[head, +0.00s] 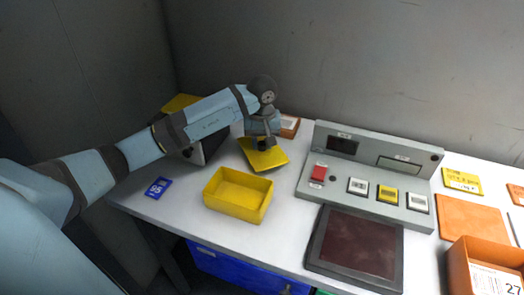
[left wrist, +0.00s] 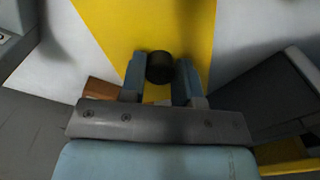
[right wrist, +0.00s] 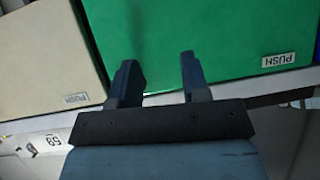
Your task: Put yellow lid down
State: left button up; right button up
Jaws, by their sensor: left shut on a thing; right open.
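The yellow lid (head: 268,160) is a flat square plate just behind the open yellow box (head: 238,194) in the head view. My left gripper (head: 264,143) is over the lid. In the left wrist view the left gripper (left wrist: 160,72) is shut on the lid's round black knob (left wrist: 160,67), with the yellow lid (left wrist: 150,25) spread beyond it. I cannot tell whether the lid touches the table. My right gripper (right wrist: 155,75) is open and empty in the right wrist view, in front of a green surface (right wrist: 200,35) marked PUSH; it is out of the head view.
A grey control panel (head: 330,185) with a red button stands right of the lid. A dark flat pad (head: 355,247) lies in front of it. An orange box (head: 460,262) is at the right edge. A blue tag (head: 158,187) lies left. White table (head: 190,210) is clear around the yellow box.

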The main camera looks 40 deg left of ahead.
aim_at(262, 143)
pick_arm(q)
notch_tip(262, 143, down, 3)
jog(key=shift+f, duration=0.2)
pick_arm(e)
jog(key=shift+w+a+r, duration=0.1)
jog(key=shift+r, duration=0.1)
jog(key=shift+f, duration=0.1)
pick_arm(q)
jog(key=shift+f+b, duration=0.2)
jog(key=shift+b, duration=0.15)
jog(key=o, duration=0.9)
jog(key=shift+r, duration=0.1)
jog(key=shift+r, duration=0.15)
notch_tip(262, 143, up, 12)
jog(key=shift+r+p, duration=0.1)
jog(key=shift+p, duration=0.75)
